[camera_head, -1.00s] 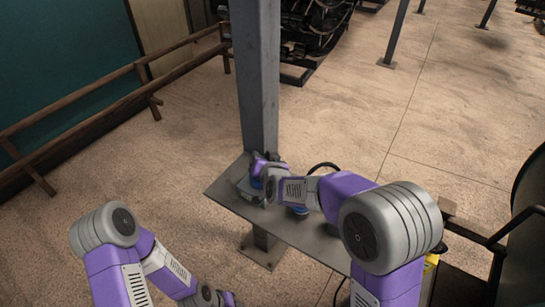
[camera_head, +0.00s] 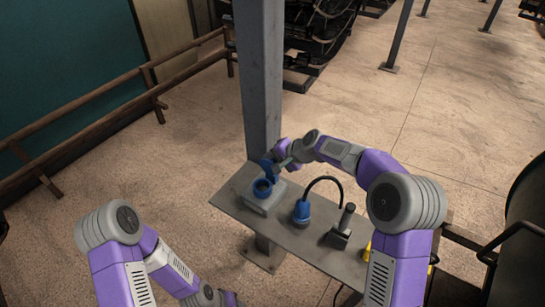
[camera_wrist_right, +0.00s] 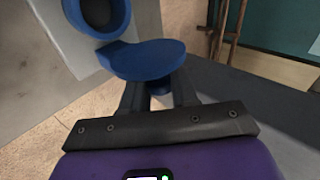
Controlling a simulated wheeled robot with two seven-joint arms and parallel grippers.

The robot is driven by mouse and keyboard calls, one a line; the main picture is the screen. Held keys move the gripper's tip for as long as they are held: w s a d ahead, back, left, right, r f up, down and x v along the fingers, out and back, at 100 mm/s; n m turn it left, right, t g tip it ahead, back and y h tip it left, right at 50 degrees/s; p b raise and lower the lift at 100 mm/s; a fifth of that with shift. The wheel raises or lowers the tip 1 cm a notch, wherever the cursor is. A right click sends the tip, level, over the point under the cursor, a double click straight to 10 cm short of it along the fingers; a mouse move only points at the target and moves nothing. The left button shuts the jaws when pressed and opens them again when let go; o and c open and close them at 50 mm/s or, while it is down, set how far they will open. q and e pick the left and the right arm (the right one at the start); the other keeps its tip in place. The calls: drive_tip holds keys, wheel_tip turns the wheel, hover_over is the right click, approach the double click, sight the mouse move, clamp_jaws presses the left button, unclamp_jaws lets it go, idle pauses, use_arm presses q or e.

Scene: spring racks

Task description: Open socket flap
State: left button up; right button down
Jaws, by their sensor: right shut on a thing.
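The socket is a grey box with a round blue opening (camera_head: 262,188), at the left end of a grey shelf. In the right wrist view the dark socket opening (camera_wrist_right: 100,14) shows at the top left. The blue flap (camera_head: 268,168) stands lifted away from the opening, and it also shows in the right wrist view (camera_wrist_right: 150,60). My right gripper (camera_wrist_right: 158,92) is shut on the flap near its edge. In the head view my right gripper (camera_head: 277,161) is beside the post. My left gripper (camera_head: 215,298) is low at the bottom edge, its fingers unclear.
A blue plug (camera_head: 301,211) with a black cable stands on the grey shelf (camera_head: 285,237), right of the socket. A dark tool with an upright handle (camera_head: 342,228) is further right. A grey post (camera_head: 260,80) rises behind the shelf. A wooden rail (camera_head: 100,118) runs at the left.

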drive_tip(key=shift+w+d+f+m+g+y+p, duration=0.1)
drive_tip(key=shift+w+d+m+g+y+p, duration=0.15)
drive_tip(key=shift+m+g+y+p, duration=0.3)
drive_tip(key=c, duration=0.9)
unclamp_jaws()
drive_tip(key=shift+a+f, duration=0.1)
drive_tip(key=v, duration=0.7)
drive_tip(key=shift+s+r+p, duration=0.15)
drive_tip(key=shift+r+p, duration=0.15)
drive_tip(key=shift+p, duration=0.1)
